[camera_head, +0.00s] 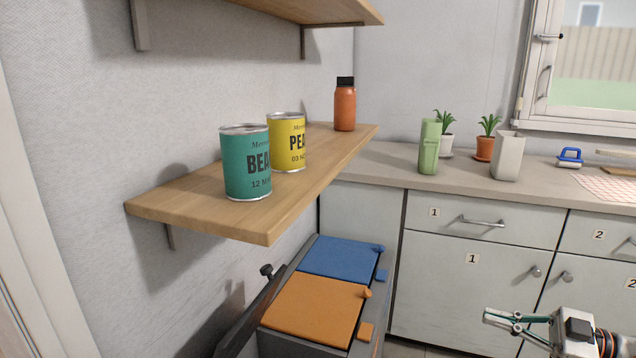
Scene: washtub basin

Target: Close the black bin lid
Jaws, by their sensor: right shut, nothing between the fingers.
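A dark, near-black panel (243,322), which looks like the black bin lid, stands raised and tilted by the wall at the bottom left, left of the orange lid. A dark knob (267,271) shows at its upper end. Its lower part is cut off by the frame edge, and the black bin's opening is not visible. My right gripper (488,317) is at the bottom right, shut and empty, in front of the cabinet and well to the right of the bins. My left gripper is not in view.
An orange lid (313,312) and a blue lid (340,257) lie flat on the grey bin unit. A wooden shelf (190,208) with a teal can (246,165), a yellow can (288,143) and an orange bottle (345,108) overhangs nearby. Cabinets (462,300) stand behind my right gripper.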

